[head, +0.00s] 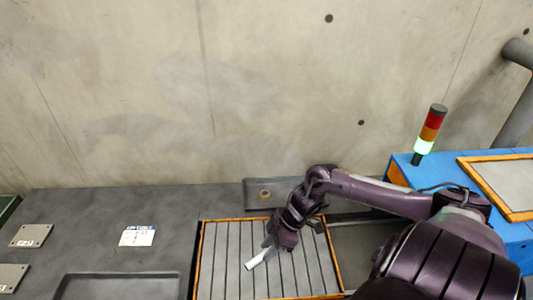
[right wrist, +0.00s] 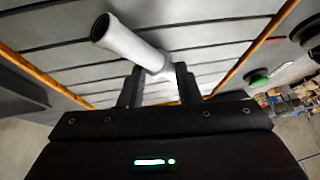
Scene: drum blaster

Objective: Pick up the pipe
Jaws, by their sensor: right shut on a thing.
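A short white pipe (head: 261,259) shows in the head view over the orange-edged slatted panel (head: 217,262). My right gripper (head: 272,243) reaches down to it from the right. In the right wrist view the hollow pipe (right wrist: 130,43) lies at a slant, with one end between the two dark fingers of my right gripper (right wrist: 158,78). The fingers are shut on that end, and the open end points away to the upper left. I cannot tell whether the pipe touches the slats. My left gripper is not in view.
A dark grey worktop (head: 80,215) with a shallow recess (head: 118,287) and a white label card (head: 137,236) lies on the left. A blue machine (head: 402,166) with a lit signal tower (head: 430,130) stands on the right. A concrete wall (head: 250,90) closes the back.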

